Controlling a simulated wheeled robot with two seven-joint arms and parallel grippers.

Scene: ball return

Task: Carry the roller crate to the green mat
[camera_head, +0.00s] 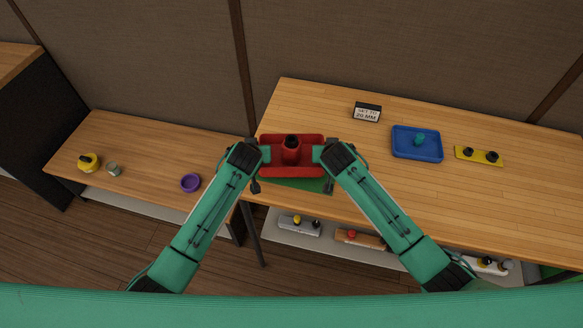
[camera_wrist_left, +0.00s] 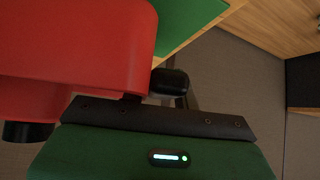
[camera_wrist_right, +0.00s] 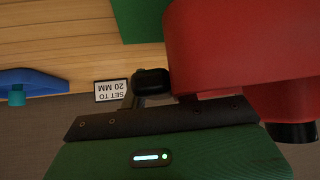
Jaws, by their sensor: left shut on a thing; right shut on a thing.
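The red roller crate (camera_head: 291,170) is held between my two grippers in the head view, with a dark round part at its middle. The green mat (camera_head: 305,185) shows behind and below the crate, at the near left corner of the larger table. My left gripper (camera_head: 255,158) is shut on the crate's left end; the crate's red side fills the upper left of the left wrist view (camera_wrist_left: 80,50). My right gripper (camera_head: 328,158) is shut on its right end, seen as red in the right wrist view (camera_wrist_right: 240,50). The gap between crate and mat is hard to judge.
The larger table (camera_head: 400,190) holds a "SET TO 20 MM" sign (camera_head: 367,112), a blue tray (camera_head: 417,143) with a teal piece and a yellow plate (camera_head: 479,156). A lower left table (camera_head: 140,150) holds a purple ring (camera_head: 190,183). Several items stand on a shelf (camera_head: 330,244) below.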

